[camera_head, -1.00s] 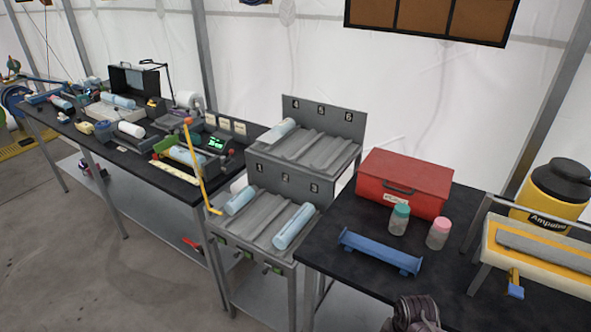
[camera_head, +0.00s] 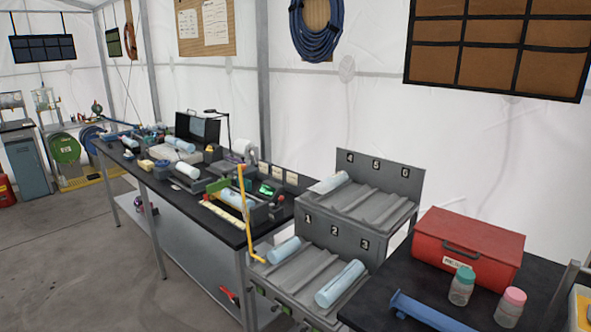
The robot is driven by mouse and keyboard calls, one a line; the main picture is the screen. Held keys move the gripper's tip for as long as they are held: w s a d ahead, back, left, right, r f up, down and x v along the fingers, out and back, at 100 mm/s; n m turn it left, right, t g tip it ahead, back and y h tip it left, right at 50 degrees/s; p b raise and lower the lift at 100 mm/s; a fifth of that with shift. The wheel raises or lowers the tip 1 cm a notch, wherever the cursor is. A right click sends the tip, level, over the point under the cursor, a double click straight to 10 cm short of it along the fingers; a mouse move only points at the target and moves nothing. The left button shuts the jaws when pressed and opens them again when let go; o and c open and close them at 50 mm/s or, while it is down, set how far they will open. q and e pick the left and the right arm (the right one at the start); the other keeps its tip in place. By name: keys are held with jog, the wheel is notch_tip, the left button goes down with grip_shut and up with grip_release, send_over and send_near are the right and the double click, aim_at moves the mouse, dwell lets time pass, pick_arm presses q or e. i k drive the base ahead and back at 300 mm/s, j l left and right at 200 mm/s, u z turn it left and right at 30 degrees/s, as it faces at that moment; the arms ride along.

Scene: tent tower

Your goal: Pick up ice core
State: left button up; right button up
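Several pale blue cylinders that look like ice cores are in view. One ice core (camera_head: 340,284) lies in the right-hand slot of the lower tier of the grey numbered rack (camera_head: 310,264). Another ice core (camera_head: 284,250) lies in the left slot of that tier. A third ice core (camera_head: 329,183) lies in the left slot of the upper tier. One more ice core (camera_head: 235,199) rests in a device on the long black bench. Which core the task means cannot be told. Neither of my grippers is in view.
A red case (camera_head: 468,249), two jars with coloured lids (camera_head: 462,287) and a blue cradle (camera_head: 427,313) stand on the black table at right. A yellow upright lever (camera_head: 243,205) rises beside the rack. Open floor (camera_head: 80,260) lies at left.

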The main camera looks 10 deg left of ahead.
aim_at(126, 140)
jog(key=u, duration=1.35)
jog(key=k+z, duration=0.2)
jog(key=z, duration=1.7)
jog(key=u, duration=1.85)
jog(key=i+j+u, duration=0.35)
jog(key=i, duration=0.65)
jog(key=i+u, duration=0.3)
jog(key=i, duration=0.75)
